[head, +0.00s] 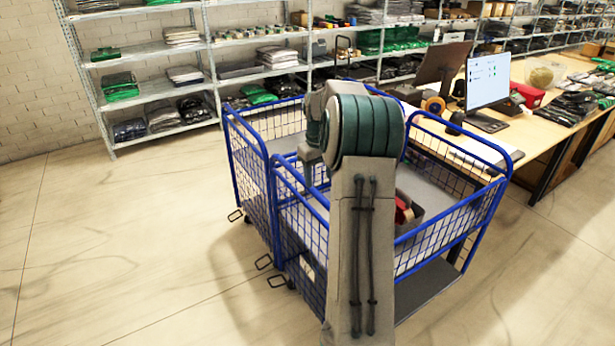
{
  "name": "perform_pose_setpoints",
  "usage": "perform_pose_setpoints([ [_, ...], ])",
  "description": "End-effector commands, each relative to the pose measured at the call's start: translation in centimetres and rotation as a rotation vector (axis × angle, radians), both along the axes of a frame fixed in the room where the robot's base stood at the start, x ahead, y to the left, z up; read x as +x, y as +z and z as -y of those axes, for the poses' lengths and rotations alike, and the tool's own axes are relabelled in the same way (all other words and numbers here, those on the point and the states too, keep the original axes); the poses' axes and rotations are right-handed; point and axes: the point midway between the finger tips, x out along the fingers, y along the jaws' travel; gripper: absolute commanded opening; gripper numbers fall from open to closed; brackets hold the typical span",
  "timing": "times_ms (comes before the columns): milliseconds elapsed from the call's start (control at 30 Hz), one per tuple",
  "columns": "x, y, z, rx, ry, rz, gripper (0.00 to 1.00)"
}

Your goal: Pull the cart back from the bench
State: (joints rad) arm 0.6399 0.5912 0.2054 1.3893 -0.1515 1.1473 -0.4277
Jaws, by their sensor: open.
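Blue wire-mesh cart framing stands in the middle of the head view, seemingly two carts close together. The nearer cart (452,222) has a grey shelf low down and its right end is close to the wooden bench (553,160). The farther cart (247,150) stands behind it on the left, toward the shelving. A red item (403,211) lies in a grey box inside the nearer cart, partly hidden by my arm. My arm rises in front of the carts and covers their middle. My gripper's fingers cannot be made out; they seem hidden behind the arm.
Metal shelving (150,62) with folded and bagged clothes runs along the back wall. The bench carries a monitor (488,80), a red box (527,95) and dark bagged clothes (566,106). The pale floor (120,250) is clear at left and at front right.

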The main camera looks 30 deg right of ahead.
Motion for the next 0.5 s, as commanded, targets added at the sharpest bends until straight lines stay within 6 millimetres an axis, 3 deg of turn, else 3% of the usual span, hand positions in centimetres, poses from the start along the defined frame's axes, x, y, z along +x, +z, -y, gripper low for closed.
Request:
perform_pose_setpoints([
  [100,0.4,-0.4,3.5,0.02,-0.012,-0.009,0.55],
  [200,0.5,-1.0,5.3,0.03,-0.016,-0.012,0.55],
  [500,0.5,-2.6,6.3,0.036,-0.018,-0.015,0.55],
])
